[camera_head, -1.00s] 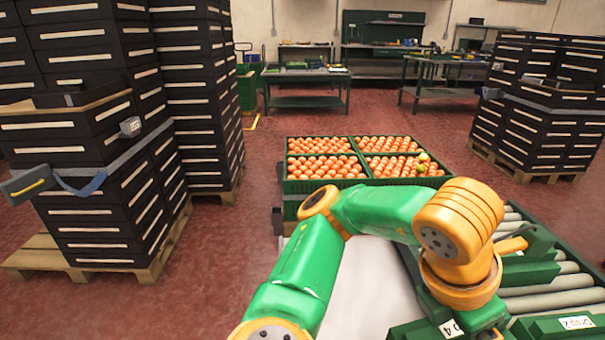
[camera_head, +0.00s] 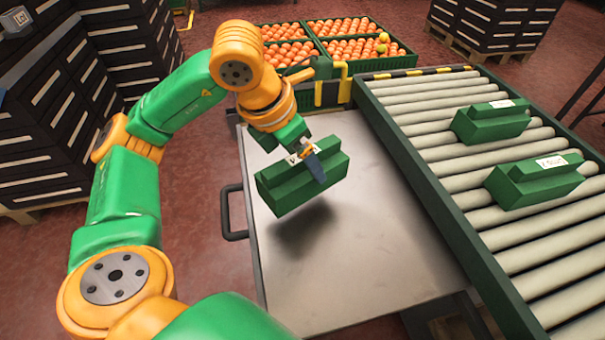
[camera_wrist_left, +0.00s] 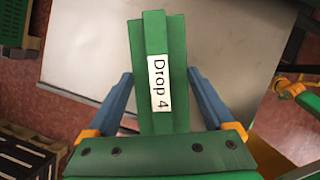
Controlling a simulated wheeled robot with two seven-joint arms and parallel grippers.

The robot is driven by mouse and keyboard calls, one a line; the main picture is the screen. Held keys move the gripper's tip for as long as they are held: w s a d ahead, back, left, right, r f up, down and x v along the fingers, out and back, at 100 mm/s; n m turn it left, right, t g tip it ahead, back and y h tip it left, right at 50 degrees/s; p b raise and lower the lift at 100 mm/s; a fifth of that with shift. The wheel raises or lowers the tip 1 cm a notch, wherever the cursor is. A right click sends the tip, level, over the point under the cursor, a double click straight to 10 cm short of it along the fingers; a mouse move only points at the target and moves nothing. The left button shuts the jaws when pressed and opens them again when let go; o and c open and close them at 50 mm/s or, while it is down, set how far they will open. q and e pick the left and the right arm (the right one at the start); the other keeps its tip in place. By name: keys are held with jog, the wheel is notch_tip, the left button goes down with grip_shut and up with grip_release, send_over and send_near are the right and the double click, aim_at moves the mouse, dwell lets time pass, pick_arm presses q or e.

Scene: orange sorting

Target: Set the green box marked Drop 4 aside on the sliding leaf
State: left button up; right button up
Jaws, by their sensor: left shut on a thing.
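My left gripper (camera_head: 312,163) is shut on the green box (camera_head: 303,187), holding it by its raised middle ridge. The box's white label reads "Drop 4" in the left wrist view (camera_wrist_left: 159,82); in the head view the label is partly covered by the gripper. The box hangs above the grey sliding leaf (camera_head: 375,245), with a gap and a dark shadow below it on the bare surface. The leaf also shows behind the box in the left wrist view (camera_wrist_left: 90,50). My right gripper is not in view.
A roller conveyor (camera_head: 450,160) runs along the leaf's right side, with two more green boxes (camera_head: 490,122) (camera_head: 535,180) on it. Crates of oranges (camera_head: 350,50) stand beyond the leaf. Stacked black crates (camera_head: 50,130) are at the left. The leaf's front part is clear.

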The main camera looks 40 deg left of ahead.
aim_at(302, 171)
pick_arm(q)
jog(key=f, duration=0.2)
jog(key=w+a+f+b, duration=0.1)
jog(key=f, duration=0.1)
jog(key=w+f+b, duration=0.1)
jog(key=shift+a+f, duration=0.2)
jog(key=shift+f, duration=0.35)
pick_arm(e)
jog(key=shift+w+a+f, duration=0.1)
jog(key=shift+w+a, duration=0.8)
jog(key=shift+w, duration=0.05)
pick_arm(q)
jog(key=o, duration=1.4)
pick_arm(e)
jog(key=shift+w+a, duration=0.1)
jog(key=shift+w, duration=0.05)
